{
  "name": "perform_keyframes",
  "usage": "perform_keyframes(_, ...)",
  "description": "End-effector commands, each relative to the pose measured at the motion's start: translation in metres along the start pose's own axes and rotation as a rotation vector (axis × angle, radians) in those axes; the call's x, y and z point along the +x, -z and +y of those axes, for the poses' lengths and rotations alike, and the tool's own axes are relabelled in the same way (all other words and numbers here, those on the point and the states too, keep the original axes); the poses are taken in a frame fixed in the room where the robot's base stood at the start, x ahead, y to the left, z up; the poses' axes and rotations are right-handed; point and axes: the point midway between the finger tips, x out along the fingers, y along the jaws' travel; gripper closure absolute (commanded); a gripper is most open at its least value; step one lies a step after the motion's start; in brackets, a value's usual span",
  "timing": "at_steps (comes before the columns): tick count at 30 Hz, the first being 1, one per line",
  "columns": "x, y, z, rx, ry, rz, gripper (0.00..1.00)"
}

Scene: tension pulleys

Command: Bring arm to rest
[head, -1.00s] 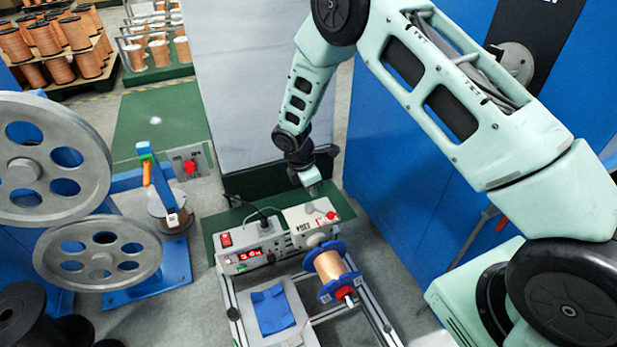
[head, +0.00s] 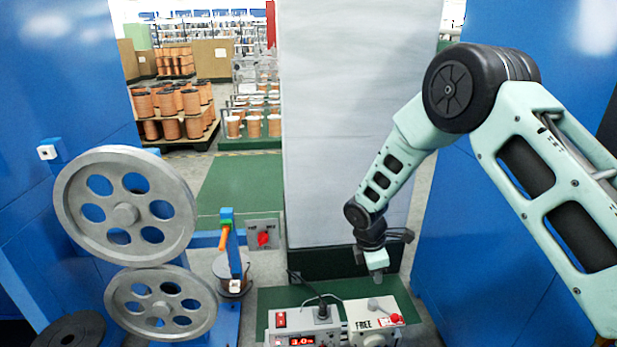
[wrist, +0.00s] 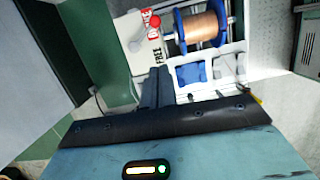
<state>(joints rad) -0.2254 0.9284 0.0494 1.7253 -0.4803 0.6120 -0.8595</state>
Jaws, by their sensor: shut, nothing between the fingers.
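My arm is raised at the right of the head view, bent at a black joint, with its forearm sloping down to the left. My gripper (head: 377,277) hangs at its end, pointing down above the control box. It is shut and holds nothing. In the wrist view my gripper (wrist: 153,85) shows as dark closed fingers in front of the white panel, apart from it. The control box (head: 296,325) has a red display reading about 3.0, a red switch and a panel marked FREE.
Two grey pulleys (head: 124,208) stand at left on a blue frame. A blue wall (head: 480,200) stands behind my arm. Copper spools (head: 172,108) fill pallets at the back.

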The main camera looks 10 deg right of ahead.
Motion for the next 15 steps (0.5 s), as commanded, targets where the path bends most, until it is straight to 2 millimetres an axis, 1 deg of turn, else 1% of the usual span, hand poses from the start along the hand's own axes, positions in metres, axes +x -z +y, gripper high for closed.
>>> perform_keyframes(1, -0.020, 0.004, -0.005, 0.021, -0.005, 0.015, 1.00)
perform_keyframes(2, -0.032, 0.007, -0.009, 0.040, -0.005, 0.026, 1.00)
perform_keyframes(5, -0.079, 0.018, -0.032, 0.124, 0.000, 0.071, 1.00)
perform_keyframes(6, -0.100, 0.022, -0.043, 0.163, 0.004, 0.090, 1.00)
perform_keyframes(8, -0.128, 0.028, -0.063, 0.219, 0.012, 0.117, 1.00)
perform_keyframes(9, -0.147, 0.031, -0.076, 0.257, 0.018, 0.133, 1.00)
perform_keyframes(11, -0.173, 0.035, -0.096, 0.311, 0.028, 0.157, 1.00)
perform_keyframes(12, -0.190, 0.037, -0.111, 0.346, 0.035, 0.171, 1.00)
perform_keyframes(14, -0.213, 0.039, -0.133, 0.398, 0.046, 0.190, 1.00)
perform_keyframes(15, -0.228, 0.039, -0.148, 0.433, 0.054, 0.201, 1.00)
